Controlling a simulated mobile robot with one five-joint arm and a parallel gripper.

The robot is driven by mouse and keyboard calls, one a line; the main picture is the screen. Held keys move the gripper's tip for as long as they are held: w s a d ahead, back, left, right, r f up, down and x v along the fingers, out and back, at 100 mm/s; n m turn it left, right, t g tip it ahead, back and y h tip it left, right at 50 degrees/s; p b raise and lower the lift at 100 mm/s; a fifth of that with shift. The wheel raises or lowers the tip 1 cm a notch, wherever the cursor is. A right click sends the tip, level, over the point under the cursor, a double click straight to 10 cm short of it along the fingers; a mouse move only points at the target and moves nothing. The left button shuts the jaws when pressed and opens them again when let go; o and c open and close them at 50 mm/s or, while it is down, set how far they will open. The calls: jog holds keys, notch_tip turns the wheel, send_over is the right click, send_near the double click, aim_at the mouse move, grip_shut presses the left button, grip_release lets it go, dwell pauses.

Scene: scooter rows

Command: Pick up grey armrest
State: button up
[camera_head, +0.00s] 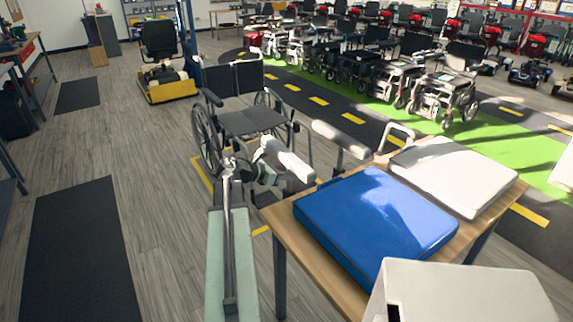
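A grey padded armrest (342,139) shows just beyond the back left edge of the wooden table (284,232), with a dark post below it. I cannot tell what its lower end rests on. My arm's white end part (287,160) is left of the armrest, near the table's back left corner, and looks apart from it. My gripper's fingers cannot be made out there, so I cannot tell whether they are open or shut.
A blue cushion (375,222), a pale cushion (455,175) and a white box (465,295) crowd the table. A pale looped tube (399,132) stands behind it. A black wheelchair (250,118) stands behind my arm. The floor on the left is open, with dark mats (80,255).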

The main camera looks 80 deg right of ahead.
grip_shut()
dwell(1.2)
